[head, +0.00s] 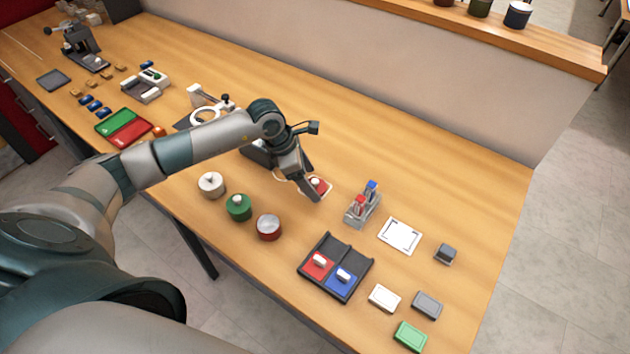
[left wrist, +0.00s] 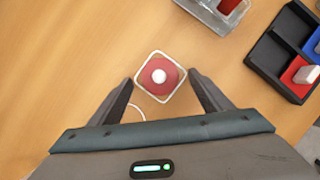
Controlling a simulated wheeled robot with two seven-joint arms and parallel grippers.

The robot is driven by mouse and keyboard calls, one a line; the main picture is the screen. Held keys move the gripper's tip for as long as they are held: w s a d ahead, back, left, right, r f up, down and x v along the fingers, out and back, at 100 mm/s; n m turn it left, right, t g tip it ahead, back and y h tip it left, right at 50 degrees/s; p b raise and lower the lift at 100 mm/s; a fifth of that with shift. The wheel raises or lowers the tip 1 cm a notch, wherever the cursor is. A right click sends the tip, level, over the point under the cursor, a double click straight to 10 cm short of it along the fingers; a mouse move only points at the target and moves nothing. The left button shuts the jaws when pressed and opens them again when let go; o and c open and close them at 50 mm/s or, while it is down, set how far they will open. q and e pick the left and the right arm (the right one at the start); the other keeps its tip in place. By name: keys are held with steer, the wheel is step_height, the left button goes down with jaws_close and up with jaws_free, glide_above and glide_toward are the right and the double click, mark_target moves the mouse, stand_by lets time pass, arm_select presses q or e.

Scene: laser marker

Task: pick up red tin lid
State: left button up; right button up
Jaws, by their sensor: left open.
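The red tin lid (head: 318,184) is a small red disc with a white knob, lying on a white square outline on the table. In the left wrist view the lid (left wrist: 160,76) is near the top middle, ahead of and between the two open fingers. My left gripper (head: 313,192) is open with nothing in it, close to the lid; in the head view its finger partly covers the lid. The red tin (head: 268,228) stands open, without a lid, nearer the front edge. My right gripper is not in view.
A green tin (head: 238,207) and a white tin (head: 211,185) stand left of the red tin. A clear rack with red and blue items (head: 362,205) stands right of the lid. The back right tabletop is clear.

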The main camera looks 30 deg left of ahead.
arm_select(q)
steer(key=shift+w+d+f, duration=0.1)
steer(key=shift+f, duration=0.35)
steer(key=c, duration=1.1)
steer(key=shift+r, duration=0.15)
